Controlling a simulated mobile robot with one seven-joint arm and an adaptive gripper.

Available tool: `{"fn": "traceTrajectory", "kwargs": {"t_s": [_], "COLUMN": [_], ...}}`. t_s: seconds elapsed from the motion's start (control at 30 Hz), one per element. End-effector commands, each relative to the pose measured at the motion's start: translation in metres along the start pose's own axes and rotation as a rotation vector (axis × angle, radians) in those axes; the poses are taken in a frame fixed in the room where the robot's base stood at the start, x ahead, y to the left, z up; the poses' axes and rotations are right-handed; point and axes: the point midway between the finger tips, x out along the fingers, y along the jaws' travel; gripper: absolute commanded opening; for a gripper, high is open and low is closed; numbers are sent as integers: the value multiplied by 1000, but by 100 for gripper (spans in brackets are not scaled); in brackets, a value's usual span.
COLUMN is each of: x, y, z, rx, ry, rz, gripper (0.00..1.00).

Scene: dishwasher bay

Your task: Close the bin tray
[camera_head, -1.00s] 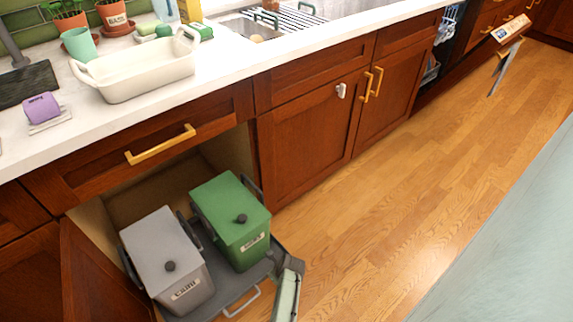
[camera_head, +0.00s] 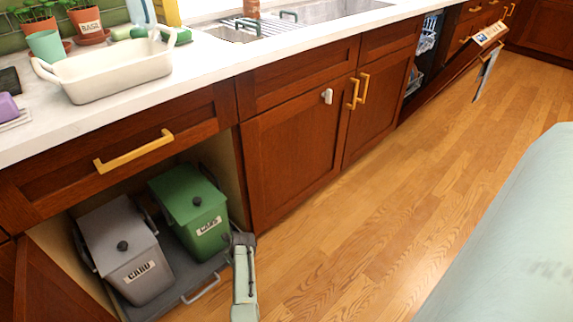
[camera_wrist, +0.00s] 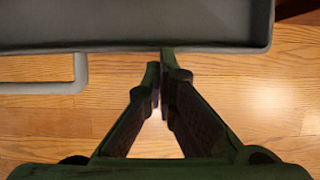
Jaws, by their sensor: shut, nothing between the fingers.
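The bin tray (camera_head: 205,270) is a grey pull-out tray low in the open cabinet, partly out past the cabinet front. It carries a grey bin (camera_head: 128,262) on the left and a green bin (camera_head: 195,215) on the right, both lidded. A grey loop handle (camera_head: 203,290) sticks out from its front. My gripper (camera_head: 238,240) is at the tray's front right corner. In the wrist view, my gripper (camera_wrist: 160,58) is shut and empty, its fingertips at the tray's front edge (camera_wrist: 120,42), right of the handle (camera_wrist: 75,75). I cannot tell whether they press on it.
An open cabinet door (camera_head: 50,285) stands left of the tray. A closed cabinet (camera_head: 295,150) is on the right, and a drawer with a gold handle (camera_head: 133,153) is above. The wooden floor (camera_head: 350,240) is clear to the right.

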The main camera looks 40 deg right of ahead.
Motion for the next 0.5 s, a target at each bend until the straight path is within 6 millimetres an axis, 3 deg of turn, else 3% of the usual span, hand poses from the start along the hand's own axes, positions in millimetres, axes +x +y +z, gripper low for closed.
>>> {"fn": "traceTrajectory", "kwargs": {"t_s": [0.03, 0.1, 0.5], "x": [12, 18, 40], "y": [1, 1, 1], "z": [7, 19, 78], "rx": [-4, -3, -2], "ry": [0, 1, 1], "rz": [1, 2, 2], "gripper": [0, 0, 0]}}
